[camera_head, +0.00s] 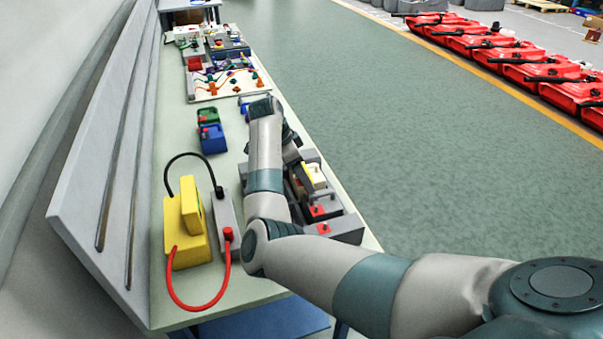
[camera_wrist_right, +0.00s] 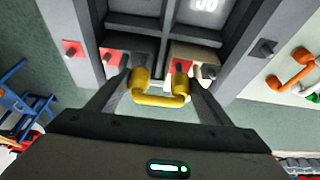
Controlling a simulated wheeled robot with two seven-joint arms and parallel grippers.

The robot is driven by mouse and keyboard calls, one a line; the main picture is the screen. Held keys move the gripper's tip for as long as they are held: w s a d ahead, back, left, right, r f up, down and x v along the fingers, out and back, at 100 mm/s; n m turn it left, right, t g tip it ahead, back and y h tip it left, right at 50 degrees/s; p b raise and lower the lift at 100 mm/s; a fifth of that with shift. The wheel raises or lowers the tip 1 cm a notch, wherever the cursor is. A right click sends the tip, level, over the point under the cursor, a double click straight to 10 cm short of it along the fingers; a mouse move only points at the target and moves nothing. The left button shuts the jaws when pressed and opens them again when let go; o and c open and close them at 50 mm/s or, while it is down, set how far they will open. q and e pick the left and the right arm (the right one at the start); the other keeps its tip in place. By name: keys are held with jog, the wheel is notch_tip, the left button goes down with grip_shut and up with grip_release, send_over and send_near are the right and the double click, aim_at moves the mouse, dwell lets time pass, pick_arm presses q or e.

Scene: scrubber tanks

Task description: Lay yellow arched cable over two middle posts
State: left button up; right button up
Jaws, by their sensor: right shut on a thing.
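The yellow arched cable (camera_wrist_right: 160,99) is between the fingers of my right gripper (camera_wrist_right: 160,88) in the right wrist view. The gripper is shut on it, and its two thicker ends point toward the grey battery bay. Two middle posts show just beyond the cable: one on a red patch at the left (camera_wrist_right: 108,58) and one on a red patch by a beige block at the right (camera_wrist_right: 182,70). The cable ends look close to them, but I cannot tell whether they touch. My left gripper is out of view.
In the head view, a yellow charger (camera_head: 187,245) with red and black leads sits left of my arm. Green and blue boxes (camera_head: 212,138) stand farther back.

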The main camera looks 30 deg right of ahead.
jog(key=shift+s+a+f, duration=0.1)
jog(key=shift+f, duration=0.65)
jog(key=shift+f+b, duration=0.15)
jog(key=shift+b, duration=0.15)
jog(key=shift+f, duration=0.4)
jog(key=shift+f, duration=0.3)
jog(key=o, duration=1.2)
jog(key=shift+c, duration=0.2)
jog(key=c, duration=0.5)
jog(key=shift+r, duration=0.1)
